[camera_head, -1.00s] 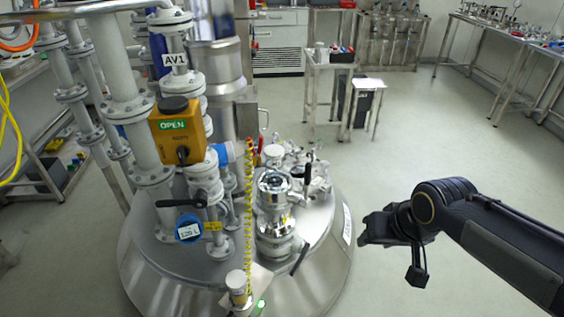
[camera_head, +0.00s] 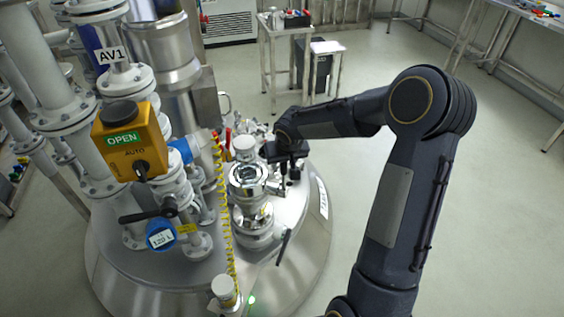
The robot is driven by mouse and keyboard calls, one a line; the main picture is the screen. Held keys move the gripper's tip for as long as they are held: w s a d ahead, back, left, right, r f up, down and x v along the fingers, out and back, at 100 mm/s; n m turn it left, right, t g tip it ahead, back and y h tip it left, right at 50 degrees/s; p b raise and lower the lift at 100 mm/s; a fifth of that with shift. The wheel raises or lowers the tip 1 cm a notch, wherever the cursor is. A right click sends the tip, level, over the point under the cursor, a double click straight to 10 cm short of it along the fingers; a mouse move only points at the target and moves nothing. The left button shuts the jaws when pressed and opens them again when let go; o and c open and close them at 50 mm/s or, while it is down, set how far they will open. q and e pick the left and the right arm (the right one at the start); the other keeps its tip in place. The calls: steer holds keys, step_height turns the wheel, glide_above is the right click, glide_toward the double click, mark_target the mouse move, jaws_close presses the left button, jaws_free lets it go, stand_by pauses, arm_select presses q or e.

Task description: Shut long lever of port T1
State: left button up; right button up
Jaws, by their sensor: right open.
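My right gripper (camera_head: 284,158) is over the right rear of the reactor lid (camera_head: 180,268), beside the metal fittings there. It is open; its fingertips are small and dark, and I cannot tell whether they touch anything. A steel port with a round glass top (camera_head: 248,175) stands left of the gripper. A black lever (camera_head: 284,247) slants at the right foot of this port, apart from the gripper. An upright dark lever behind the port is now mostly hidden by or merged with the gripper. I cannot read a T1 label, so which lever is T1's is unclear. My left gripper is not in view.
A yellow spiral cable (camera_head: 226,215) runs up left of the port. An orange actuator box (camera_head: 133,140) marked OPEN and a pipe with a black handle (camera_head: 148,213) stand at the left. A small steel table (camera_head: 285,35) stands behind. The floor at right is clear.

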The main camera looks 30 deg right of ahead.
steer(key=shift+w+d+f, duration=0.1)
steer(key=shift+w+f, duration=0.1)
steer(key=shift+f, duration=0.4)
jaws_close()
